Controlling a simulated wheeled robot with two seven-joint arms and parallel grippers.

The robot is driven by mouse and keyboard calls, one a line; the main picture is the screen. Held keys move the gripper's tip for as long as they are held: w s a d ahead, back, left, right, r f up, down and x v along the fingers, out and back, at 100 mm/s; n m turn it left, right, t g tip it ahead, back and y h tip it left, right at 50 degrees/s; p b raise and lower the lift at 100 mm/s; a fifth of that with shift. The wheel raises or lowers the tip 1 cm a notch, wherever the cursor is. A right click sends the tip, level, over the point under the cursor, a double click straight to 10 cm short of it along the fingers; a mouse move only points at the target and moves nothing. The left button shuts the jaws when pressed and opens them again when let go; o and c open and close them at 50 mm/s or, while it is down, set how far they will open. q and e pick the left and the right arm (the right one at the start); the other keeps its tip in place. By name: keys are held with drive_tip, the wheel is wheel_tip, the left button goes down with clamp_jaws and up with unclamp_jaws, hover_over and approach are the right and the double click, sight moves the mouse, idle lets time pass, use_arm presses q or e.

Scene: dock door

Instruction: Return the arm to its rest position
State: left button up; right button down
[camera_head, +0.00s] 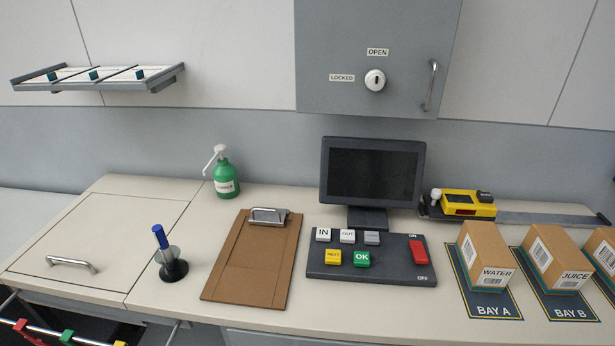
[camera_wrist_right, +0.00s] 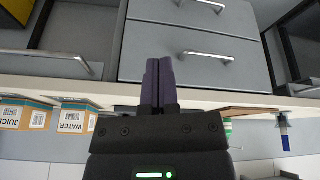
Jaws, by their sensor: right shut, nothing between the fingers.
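My right gripper (camera_wrist_right: 158,64) shows in the right wrist view, its two dark purple fingers side by side with nothing between them. It is shut and empty. Behind it are grey drawer fronts (camera_wrist_right: 195,58) with bar handles and the counter's front edge (camera_wrist_right: 215,97). The wrist picture appears upside down, with the boxes hanging below the counter edge. Neither arm shows in the head view, and my left gripper is in no view.
The counter holds a clipboard (camera_head: 253,262), a button panel (camera_head: 390,262), a monitor (camera_head: 372,172), a green pump bottle (camera_head: 226,180), a blue-handled stamp (camera_head: 170,262) and boxes on bay mats, including WATER (camera_head: 484,250) and JUICE (camera_head: 555,257). A grey cabinet (camera_head: 330,40) hangs above.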

drive_tip(key=s+f+g+b, duration=0.1)
drive_tip(key=s+f+b, duration=0.15)
drive_tip(key=f, duration=0.95)
drive_tip(key=s+f+g+b, duration=0.2)
drive_tip(key=s+f, duration=0.2)
drive_tip(key=f, duration=0.9)
drive_tip(key=s+d+f+b, duration=0.1)
drive_tip(key=s+d+f, duration=0.1)
drive_tip(key=s+f, duration=0.8)
drive_tip(key=shift+s+d+g+b, duration=0.3)
drive_tip(key=shift+s+g+b, duration=0.1)
drive_tip(key=shift+s, duration=0.5)
